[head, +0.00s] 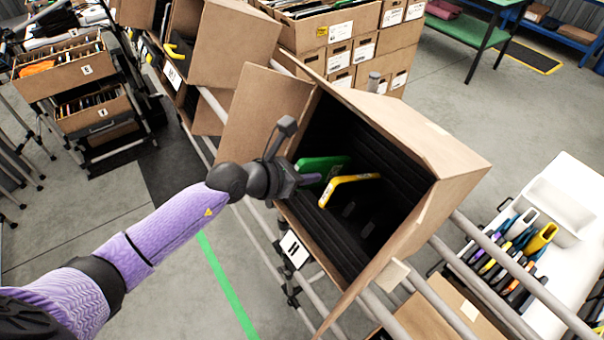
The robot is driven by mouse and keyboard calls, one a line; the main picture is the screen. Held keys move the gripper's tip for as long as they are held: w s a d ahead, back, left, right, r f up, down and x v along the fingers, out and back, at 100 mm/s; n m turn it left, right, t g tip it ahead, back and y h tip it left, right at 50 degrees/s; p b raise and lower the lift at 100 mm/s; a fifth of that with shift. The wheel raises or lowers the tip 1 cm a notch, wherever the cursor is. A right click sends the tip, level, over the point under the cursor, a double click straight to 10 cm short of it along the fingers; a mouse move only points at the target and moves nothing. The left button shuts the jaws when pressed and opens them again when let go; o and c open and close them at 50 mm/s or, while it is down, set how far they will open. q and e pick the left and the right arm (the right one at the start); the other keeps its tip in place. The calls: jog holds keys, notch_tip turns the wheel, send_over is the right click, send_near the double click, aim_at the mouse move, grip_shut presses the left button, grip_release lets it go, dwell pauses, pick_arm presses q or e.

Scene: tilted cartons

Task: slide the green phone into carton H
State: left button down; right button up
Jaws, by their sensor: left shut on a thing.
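The open, tilted carton (456,170) has a dark ribbed inside, and its mouth faces my left arm. The white label (293,249) under its mouth looks like an H turned sideways. My left gripper (308,180) is at the mouth of this carton, shut on the green phone (322,165). The phone reaches into the opening, above and left of a yellow-framed item (345,184) inside. I cannot tell whether the green phone touches that item or a wall. The fingertips are small and partly hidden. My right gripper is not in view.
An open flap (262,115) stands left of the mouth. Grey rack rails (480,285) run below the carton. Another open carton (232,45) is at the upper left. A white tray (566,185) with several phone-like items stands at the right.

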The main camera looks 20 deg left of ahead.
pick_arm(q)
jog(key=shift+b+x, duration=1.2)
jog(key=shift+x, duration=0.75)
jog(key=shift+f, duration=0.15)
jog(key=c, duration=0.5)
grip_release()
